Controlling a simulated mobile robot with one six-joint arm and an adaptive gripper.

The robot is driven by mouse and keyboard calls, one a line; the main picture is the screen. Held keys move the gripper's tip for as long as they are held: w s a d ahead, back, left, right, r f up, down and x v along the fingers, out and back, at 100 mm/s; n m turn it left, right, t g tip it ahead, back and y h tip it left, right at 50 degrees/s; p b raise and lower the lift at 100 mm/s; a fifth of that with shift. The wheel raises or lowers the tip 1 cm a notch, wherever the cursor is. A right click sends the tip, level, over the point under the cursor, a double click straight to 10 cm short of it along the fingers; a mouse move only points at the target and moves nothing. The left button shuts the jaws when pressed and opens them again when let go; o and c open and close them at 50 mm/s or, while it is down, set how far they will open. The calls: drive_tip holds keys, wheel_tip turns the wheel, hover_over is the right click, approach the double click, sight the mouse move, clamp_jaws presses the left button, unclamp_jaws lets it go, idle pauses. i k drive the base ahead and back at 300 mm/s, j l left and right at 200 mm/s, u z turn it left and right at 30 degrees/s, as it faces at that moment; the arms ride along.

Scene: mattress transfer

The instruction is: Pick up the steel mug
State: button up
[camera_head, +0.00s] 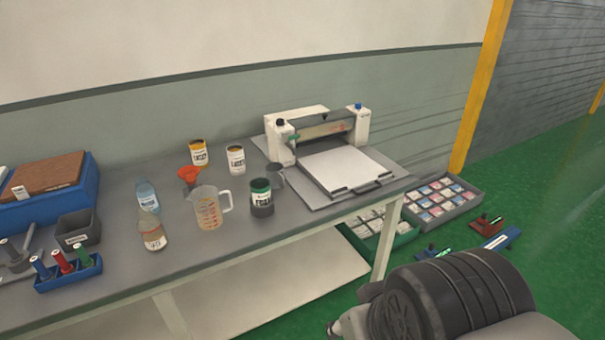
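A small dark grey metal mug (276,174), which looks like the steel mug, stands on the workbench (240,256). It is just behind and to the right of a dark can with a green and white label (261,193), and beside the left edge of the white press machine's base. The can hides part of it. My arm shows at the lower right, in front of the bench and well away from the mug. My gripper's fingers are not visible.
The white press (325,135) is right.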

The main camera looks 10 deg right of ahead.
sight(277, 178)
drive_tip(key=i+u, duration=0.3)
drive_tip(key=i, duration=0.25)
drive_tip(key=i+l+u, duration=0.2)
drive_tip(key=i+u, duration=0.15)
drive_tip(key=i, duration=0.15)
drive_tip(key=i+l+u, duration=0.3)
drive_tip(key=i, duration=0.2)
